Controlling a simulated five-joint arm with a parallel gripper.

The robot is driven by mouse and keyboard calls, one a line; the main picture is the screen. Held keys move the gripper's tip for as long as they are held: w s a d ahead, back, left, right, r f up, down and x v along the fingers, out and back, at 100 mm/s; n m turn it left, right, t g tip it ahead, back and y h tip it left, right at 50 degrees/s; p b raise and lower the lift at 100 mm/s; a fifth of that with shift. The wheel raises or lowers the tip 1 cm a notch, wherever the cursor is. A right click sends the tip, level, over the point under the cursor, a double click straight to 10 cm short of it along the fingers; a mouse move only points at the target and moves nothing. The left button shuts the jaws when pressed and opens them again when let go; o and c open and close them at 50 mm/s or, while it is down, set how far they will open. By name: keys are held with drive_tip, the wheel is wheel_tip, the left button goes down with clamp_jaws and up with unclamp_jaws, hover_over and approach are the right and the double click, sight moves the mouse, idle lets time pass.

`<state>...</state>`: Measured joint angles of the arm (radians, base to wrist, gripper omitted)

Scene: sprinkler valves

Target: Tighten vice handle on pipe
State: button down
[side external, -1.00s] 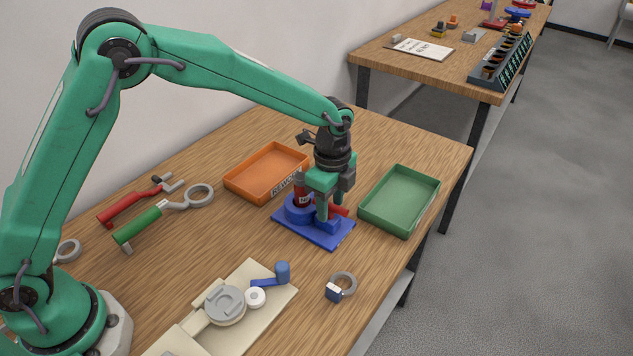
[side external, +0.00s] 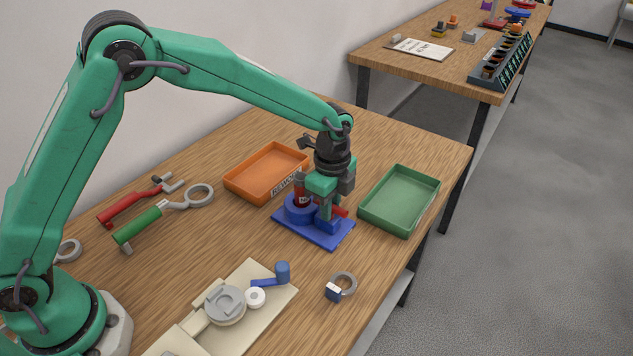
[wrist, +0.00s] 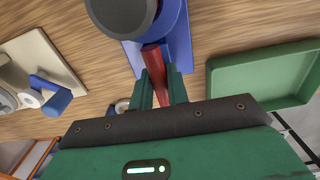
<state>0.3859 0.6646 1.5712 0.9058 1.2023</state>
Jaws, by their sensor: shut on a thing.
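The blue vice (side external: 318,236) stands on the wooden table between two trays. An upright red pipe with a dark top (side external: 299,190) stands in its round blue collar, partly behind my gripper. In the wrist view, a dark grey round top (wrist: 122,12) shows above the blue collar. The red vice handle (side external: 341,211) sticks out on the right of the vice. In the wrist view the handle (wrist: 154,62) runs between my green fingers. My gripper (side external: 325,214) points down over the vice and is shut on the handle. The fingertips (wrist: 160,82) show on both sides of it.
An orange tray (side external: 229,180) lies behind left, a green tray (side external: 376,219) to the right. A beige fixture plate (side external: 285,297) and a grey ring clamp (side external: 346,281) lie in front. Red (side external: 128,204) and green-handled (side external: 140,228) tools lie left.

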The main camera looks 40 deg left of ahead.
drive_tip(key=shift+m, duration=1.6)
